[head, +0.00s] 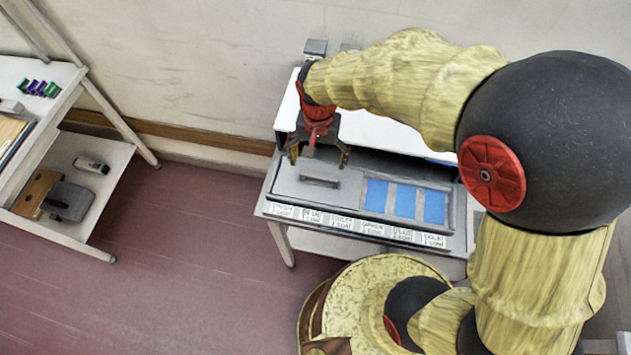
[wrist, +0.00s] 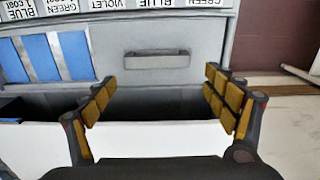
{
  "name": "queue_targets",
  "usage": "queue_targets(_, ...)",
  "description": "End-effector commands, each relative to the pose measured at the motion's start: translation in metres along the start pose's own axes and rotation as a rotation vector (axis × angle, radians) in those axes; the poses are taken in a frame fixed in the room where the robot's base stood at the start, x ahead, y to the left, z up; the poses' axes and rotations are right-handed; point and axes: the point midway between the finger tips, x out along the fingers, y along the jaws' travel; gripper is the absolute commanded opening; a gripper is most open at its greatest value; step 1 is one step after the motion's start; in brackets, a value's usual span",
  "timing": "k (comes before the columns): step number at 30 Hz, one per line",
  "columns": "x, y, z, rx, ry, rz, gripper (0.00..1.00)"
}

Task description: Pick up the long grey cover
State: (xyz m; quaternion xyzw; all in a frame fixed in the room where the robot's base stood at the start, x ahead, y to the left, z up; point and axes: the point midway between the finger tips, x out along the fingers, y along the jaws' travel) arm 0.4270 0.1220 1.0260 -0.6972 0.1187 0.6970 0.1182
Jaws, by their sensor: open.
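The long grey cover (head: 290,185) lies flat on the left part of the grey labelled unit below the wall. It has a raised bar handle (head: 320,181) near its middle. In the wrist view the cover (wrist: 205,45) fills the upper middle, with the handle (wrist: 162,60) lying beyond the fingertips. My gripper (head: 318,156) is open and empty. It hangs above the unit, slightly to the wall side of the handle. In the wrist view my gripper (wrist: 161,97) has its yellow-padded fingers spread wide over a dark gap, with nothing between them.
Blue panels (head: 405,202) sit to the right of the cover. A row of colour labels (head: 357,226) runs along the front edge. A white surface (head: 385,137) lies behind. A rack (head: 110,165) with small items stands at left. Floor between is clear.

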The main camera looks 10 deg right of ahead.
Motion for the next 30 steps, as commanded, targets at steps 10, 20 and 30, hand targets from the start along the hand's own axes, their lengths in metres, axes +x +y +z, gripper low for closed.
queue_targets(10,0.029,0.001,0.001,0.013,-0.001,0.001,1.0)
queue_targets(20,0.069,0.004,0.007,0.012,-0.002,0.001,1.0)
queue_targets(30,0.077,0.004,0.006,0.012,0.0,0.0,0.99)
